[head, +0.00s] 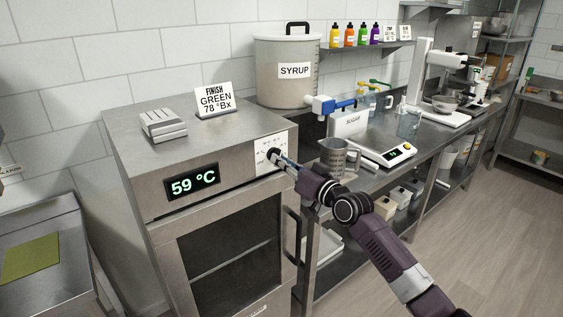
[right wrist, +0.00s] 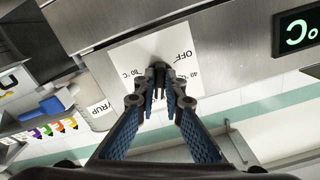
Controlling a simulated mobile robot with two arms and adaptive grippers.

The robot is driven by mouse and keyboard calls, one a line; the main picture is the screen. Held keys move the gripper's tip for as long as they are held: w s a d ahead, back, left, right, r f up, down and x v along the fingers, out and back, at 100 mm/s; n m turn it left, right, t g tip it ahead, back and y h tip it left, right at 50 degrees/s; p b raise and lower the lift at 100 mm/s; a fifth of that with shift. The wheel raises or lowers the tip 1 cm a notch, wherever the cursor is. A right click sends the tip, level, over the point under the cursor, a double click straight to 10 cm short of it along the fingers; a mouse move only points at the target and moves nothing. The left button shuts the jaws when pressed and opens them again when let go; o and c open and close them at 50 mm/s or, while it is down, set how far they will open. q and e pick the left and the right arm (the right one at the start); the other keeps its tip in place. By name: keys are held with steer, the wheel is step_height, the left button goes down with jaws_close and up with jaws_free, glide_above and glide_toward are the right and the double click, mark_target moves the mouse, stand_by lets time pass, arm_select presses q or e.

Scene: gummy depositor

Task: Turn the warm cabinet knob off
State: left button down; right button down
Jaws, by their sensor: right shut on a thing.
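The warm cabinet (head: 160,153) is a steel box with a glass door and a green display (head: 193,181) reading 59 °C. The dark knob (head: 272,154) is at the plate's middle. My right gripper (head: 281,162) is shut on the knob, and its fingertips (right wrist: 161,76) hide most of it in the right wrist view. The knob's pointing direction cannot be told. My left gripper is not in view.
A sign (head: 215,100) and a grey stacked item (head: 163,124) stand on the cabinet top. The syrup tank (head: 285,85) with its blue-handled tap is behind. The cabinet door handle (head: 291,236) juts out below.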

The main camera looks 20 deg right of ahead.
steer(key=shift+d+r+n+p, duration=0.1)
steer(key=shift+d+n+p, duration=0.1)
steer(key=shift+n, duration=6.55)
steer(key=shift+d+r+n+p, duration=0.1)
steer(key=shift+n+p, duration=0.1)
steer(key=shift+n, duration=6.55)
steer(key=c, duration=2)
jaws_free()
